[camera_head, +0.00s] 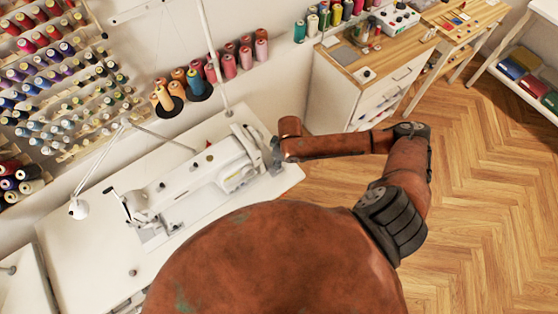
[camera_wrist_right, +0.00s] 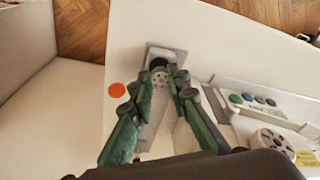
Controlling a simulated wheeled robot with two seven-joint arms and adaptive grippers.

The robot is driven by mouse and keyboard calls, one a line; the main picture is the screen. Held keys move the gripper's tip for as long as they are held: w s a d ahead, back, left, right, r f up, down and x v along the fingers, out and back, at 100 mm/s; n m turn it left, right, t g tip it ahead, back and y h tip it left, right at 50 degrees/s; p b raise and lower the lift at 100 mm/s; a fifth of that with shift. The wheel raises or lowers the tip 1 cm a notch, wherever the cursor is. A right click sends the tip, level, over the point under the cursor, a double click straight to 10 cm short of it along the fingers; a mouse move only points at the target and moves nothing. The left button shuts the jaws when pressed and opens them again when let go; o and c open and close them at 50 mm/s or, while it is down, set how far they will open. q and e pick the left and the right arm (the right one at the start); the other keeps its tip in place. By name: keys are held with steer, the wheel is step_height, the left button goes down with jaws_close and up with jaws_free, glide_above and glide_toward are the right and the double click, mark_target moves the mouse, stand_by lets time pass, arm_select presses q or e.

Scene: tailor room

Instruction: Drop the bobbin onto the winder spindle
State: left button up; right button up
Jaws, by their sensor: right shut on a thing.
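My right gripper (camera_wrist_right: 164,82) points down at the white table in the right wrist view, its green fingers closed in around a small pale bobbin with holes (camera_wrist_right: 159,75). The bobbin winder (camera_wrist_right: 166,52) shows as a grey plate just beyond the fingertips. A black round part (camera_wrist_right: 158,64) sits right behind the bobbin; whether they touch I cannot tell. The spindle itself is not distinguishable. In the head view, my right gripper (camera_head: 277,158) is at the right end of the white sewing machine (camera_head: 205,172), too small to show the bobbin. My left gripper is not in view.
The machine's body with a white wheel (camera_wrist_right: 268,140) stands close on the right in the wrist view. An orange disc (camera_wrist_right: 116,90) lies left of the fingers. Thread cones (camera_head: 230,66) stand behind the table. A wooden-topped cabinet (camera_head: 365,60) is further right.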

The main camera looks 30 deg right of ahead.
steer(key=shift+f, duration=0.55)
stand_by(0.6)
steer(key=o, duration=0.8)
steer(key=shift+r, duration=0.15)
